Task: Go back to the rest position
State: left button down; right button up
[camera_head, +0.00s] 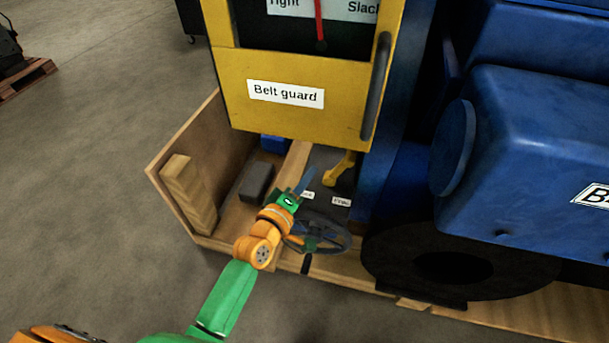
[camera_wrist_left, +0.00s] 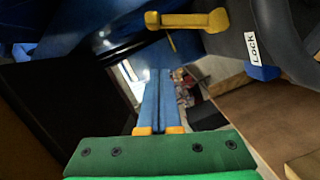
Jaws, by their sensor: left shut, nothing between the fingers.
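My left arm comes in from the bottom left of the head view. My left gripper (camera_head: 305,180) is over the dark panel below the yellow belt guard (camera_head: 290,118). In the left wrist view its two blue fingers (camera_wrist_left: 160,75) lie together with nothing between them. A yellow lever (camera_head: 341,169) is just right of the fingertips in the head view, apart from them in that picture. It also shows at the top of the wrist view (camera_wrist_left: 186,20). A "Lock" label (camera_wrist_left: 254,47) is beside it there. My right gripper is not in view.
A dark handwheel (camera_head: 335,240) is close to my left wrist. A wooden crate (camera_head: 180,142) with a wood block (camera_head: 188,195) and a dark block (camera_head: 257,181) is at the left. The blue engine (camera_head: 540,150) fills the right. Open floor (camera_head: 90,190) is at the left.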

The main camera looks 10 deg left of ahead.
pick_arm(q)
jog(key=shift+s+a, duration=0.45)
jog(key=shift+s, duration=0.2)
jog(key=shift+d, duration=0.1)
